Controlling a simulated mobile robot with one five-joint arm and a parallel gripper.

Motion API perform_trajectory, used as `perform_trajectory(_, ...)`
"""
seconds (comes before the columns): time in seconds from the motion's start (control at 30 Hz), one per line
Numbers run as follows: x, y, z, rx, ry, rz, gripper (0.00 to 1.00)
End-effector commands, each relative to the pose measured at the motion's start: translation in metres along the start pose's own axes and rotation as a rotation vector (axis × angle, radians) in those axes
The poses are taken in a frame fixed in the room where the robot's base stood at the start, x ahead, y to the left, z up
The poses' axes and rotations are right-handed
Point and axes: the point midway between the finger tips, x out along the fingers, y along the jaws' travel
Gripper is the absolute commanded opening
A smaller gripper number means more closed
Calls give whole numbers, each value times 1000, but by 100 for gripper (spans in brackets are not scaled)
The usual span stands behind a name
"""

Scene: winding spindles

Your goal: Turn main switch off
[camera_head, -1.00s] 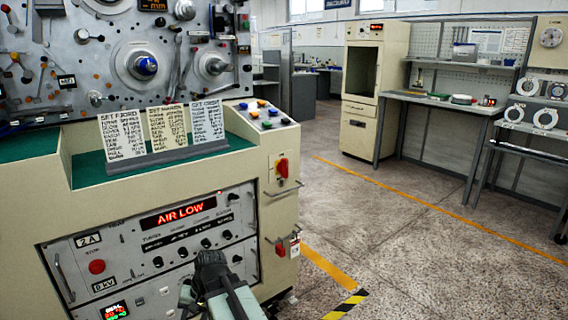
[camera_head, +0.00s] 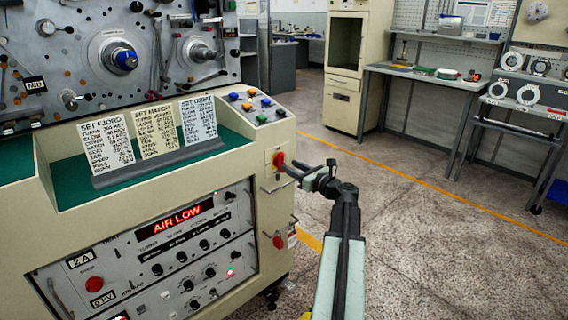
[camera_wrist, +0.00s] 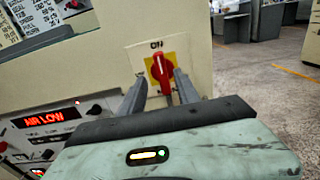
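The main switch is a red rotary knob (camera_wrist: 162,68) on a yellow plate (camera_wrist: 172,48) on the cream side panel of the machine. In the wrist view the knob stands upright, with a label above it that seems to read ON. In the head view the switch (camera_head: 279,159) is at the panel's right edge. My gripper (camera_wrist: 160,82) is open, its two fingers on either side of the knob; I cannot tell whether they touch it.
A lit AIR LOW display (camera_head: 177,216) sits on the front panel, above several knobs. Coloured buttons (camera_head: 250,107) are on the sloped ledge above the switch. A red lock-like part (camera_head: 291,236) hangs below. The floor (camera_head: 420,240) to the right is clear.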

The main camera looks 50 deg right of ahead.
Motion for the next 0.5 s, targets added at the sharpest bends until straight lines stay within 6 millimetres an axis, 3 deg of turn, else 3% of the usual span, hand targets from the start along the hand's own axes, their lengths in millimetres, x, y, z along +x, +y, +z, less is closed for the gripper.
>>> perform_trajectory(0.2,36,-6,0,-2,1,-6,38)
perform_trajectory(0.5,45,-7,0,-3,1,-10,38)
